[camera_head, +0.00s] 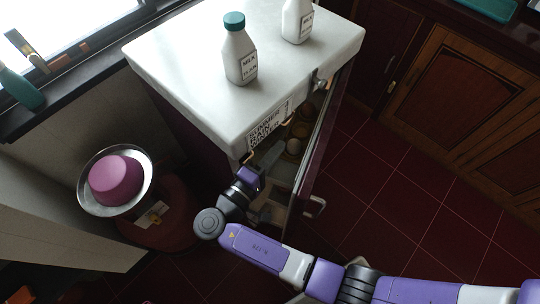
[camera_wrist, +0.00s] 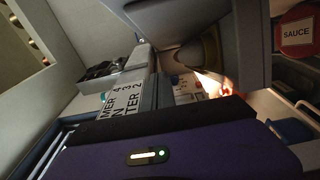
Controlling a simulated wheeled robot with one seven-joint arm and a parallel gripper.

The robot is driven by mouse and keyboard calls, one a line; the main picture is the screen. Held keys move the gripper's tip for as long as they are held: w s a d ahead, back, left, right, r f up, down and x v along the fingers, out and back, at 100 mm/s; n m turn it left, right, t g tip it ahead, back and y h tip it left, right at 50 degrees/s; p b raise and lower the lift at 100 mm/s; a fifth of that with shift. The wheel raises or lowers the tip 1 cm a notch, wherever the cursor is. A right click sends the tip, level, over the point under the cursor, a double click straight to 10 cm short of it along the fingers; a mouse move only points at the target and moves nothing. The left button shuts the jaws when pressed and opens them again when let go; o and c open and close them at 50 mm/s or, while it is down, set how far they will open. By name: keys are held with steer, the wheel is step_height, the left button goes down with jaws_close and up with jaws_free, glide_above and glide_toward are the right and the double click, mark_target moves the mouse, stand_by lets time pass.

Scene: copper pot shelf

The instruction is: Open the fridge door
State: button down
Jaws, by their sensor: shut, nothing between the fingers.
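The fridge (camera_head: 190,85) has a white top and stands at the upper middle of the head view. Its door (camera_head: 318,140) is partly open, swung out to the right, with a handle (camera_head: 316,206) near its free end. Several eggs show on the door's inner side. My gripper (camera_head: 249,160) is at the front of the opening, left of the door and apart from the handle. It is shut and empty. In the wrist view, the lit fridge interior is seen close up, and my gripper's purple body (camera_wrist: 180,150) hides its lower part.
Two milk bottles (camera_head: 239,55) (camera_head: 297,20) stand on the fridge top. A metal bowl with a pink item (camera_head: 116,180) is at the left. Wooden cabinets (camera_head: 475,85) line the right; the tiled floor (camera_head: 385,185) between is clear.

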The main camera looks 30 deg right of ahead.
steer(key=x, duration=0.3)
steer(key=shift+w+d+r+p, duration=0.1)
steer(key=shift+d+p, duration=0.2)
steer(key=shift+s+d+p, duration=0.65)
steer(key=shift+s+d, duration=0.35)
steer(key=shift+d, duration=0.15)
steer(key=shift+s+d, duration=0.35)
steer(key=shift+s, duration=0.05)
steer(key=shift+s, duration=0.15)
